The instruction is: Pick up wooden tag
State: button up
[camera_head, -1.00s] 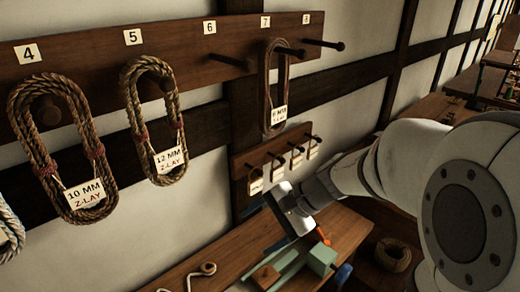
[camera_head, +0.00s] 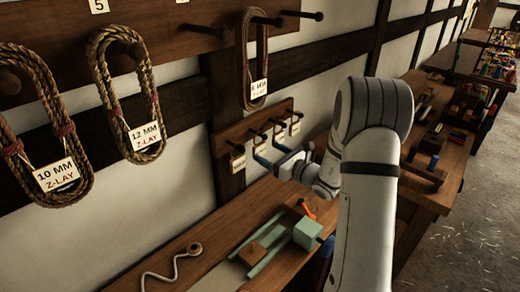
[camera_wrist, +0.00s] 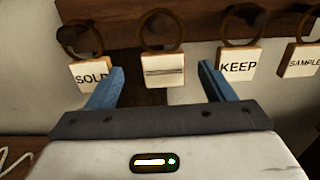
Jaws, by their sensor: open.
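Several small wooden tags hang by rings from pegs on a short rack. In the wrist view they are the SOLD tag (camera_wrist: 92,75), a tag with small unreadable lettering (camera_wrist: 163,70), the KEEP tag (camera_wrist: 238,66) and the SAMPLE tag (camera_wrist: 302,62). My gripper (camera_wrist: 162,72) is open and empty, with its blue fingers pointing at the rack. The tag with small lettering shows between the fingertips; whether it is within their reach I cannot tell. In the head view my gripper (camera_head: 272,154) is just in front of the tags, partly hiding them.
A wooden bench (camera_head: 215,235) below holds a green fixture (camera_head: 307,233), a small wooden block (camera_head: 252,254) and a cord (camera_head: 170,266). Rope coils hang on the upper board, including a 12 MM coil (camera_head: 105,75). Open floor (camera_head: 455,235) lies at the right.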

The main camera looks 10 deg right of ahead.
aim_at(261, 147)
jog(key=p+x, duration=0.2)
jog(key=x, duration=0.3)
jog(key=shift+w+a, duration=0.1)
jog(key=shift+w, duration=0.35)
jog(key=c, duration=1)
